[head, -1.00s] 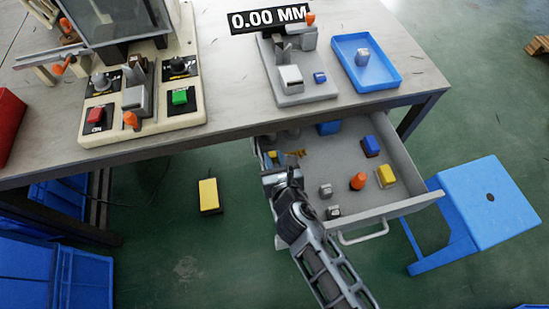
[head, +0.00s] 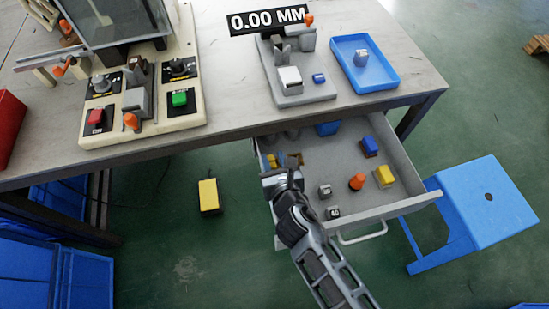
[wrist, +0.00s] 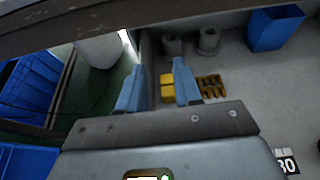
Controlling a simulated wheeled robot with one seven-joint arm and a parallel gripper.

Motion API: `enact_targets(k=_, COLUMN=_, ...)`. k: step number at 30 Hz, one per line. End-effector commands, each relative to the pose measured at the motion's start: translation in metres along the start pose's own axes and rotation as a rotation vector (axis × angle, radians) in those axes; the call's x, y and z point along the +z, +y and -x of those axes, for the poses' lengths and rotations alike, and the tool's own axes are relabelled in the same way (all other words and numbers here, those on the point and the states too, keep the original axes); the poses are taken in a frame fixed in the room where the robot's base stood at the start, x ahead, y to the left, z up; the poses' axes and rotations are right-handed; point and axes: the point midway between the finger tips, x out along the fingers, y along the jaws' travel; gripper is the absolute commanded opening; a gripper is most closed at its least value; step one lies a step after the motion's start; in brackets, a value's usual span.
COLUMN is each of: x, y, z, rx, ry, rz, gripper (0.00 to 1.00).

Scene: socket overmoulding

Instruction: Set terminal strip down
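My gripper (head: 280,172) is over the left part of the open grey drawer (head: 405,204). In the wrist view its two blue fingertips (wrist: 157,88) stand apart with a clear gap. A yellow strip with dark terminals (wrist: 211,86), which looks like the terminal strip, lies at the drawer floor just right of the right finger. A plain yellow piece (wrist: 167,88) shows between the fingers, nearer the right one. The right finger hides whether the two yellow parts join. In the head view the gripper partly covers them.
The drawer also holds an orange cone-shaped piece (head: 357,181), a yellow block (head: 384,176), a blue block (head: 370,146), small numbered weights (head: 325,191) and a blue bin (wrist: 274,29). The table edge overhangs the drawer's back. A blue stool (head: 476,205) stands at right.

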Motion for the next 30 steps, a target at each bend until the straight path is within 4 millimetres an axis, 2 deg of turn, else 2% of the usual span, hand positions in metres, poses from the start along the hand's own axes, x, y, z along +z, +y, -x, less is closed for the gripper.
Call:
enact_targets(k=1, x=-0.003, y=-0.001, z=0.013, rx=0.0, ry=0.006, rz=0.002, gripper=0.34)
enact_targets(k=9, x=-0.004, y=-0.001, z=0.071, rx=-0.001, ry=0.007, rz=0.001, gripper=0.34)
enact_targets(k=15, x=-0.003, y=-0.001, z=0.099, rx=-0.003, ry=0.006, rz=0.0, gripper=0.34)
enact_targets(k=21, x=-0.003, y=-0.001, z=0.11, rx=-0.003, ry=0.005, rz=-0.001, gripper=0.34)
enact_targets(k=30, x=-0.003, y=-0.001, z=0.11, rx=-0.004, ry=0.005, rz=0.0, gripper=0.34)
